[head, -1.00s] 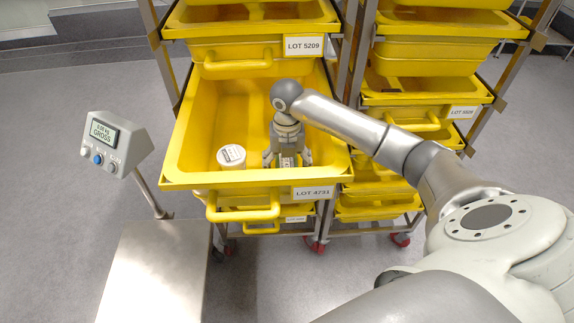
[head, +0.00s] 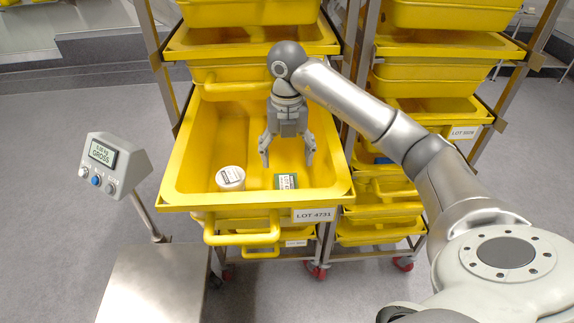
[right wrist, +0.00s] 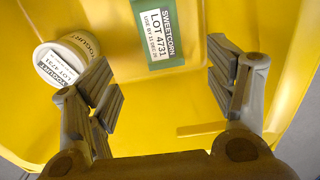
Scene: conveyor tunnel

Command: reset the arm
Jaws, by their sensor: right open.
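My right gripper (head: 287,157) is open and empty above the pulled-out yellow tote (head: 176,176) labelled LOT 4731. Its fingers also show in the right wrist view (right wrist: 165,95), spread apart. A green packet with a white label (head: 285,180) lies on the tote floor just below the fingers. The right wrist view reads its label as sweetcorn (right wrist: 152,32). My left gripper is not in view.
A scale display (head: 110,160) reading GROSS stands at the left on a post, with a bare metal platform (head: 155,285) at the front. Racks of yellow totes (head: 440,85) rise behind and to the right. Open floor lies at the left.

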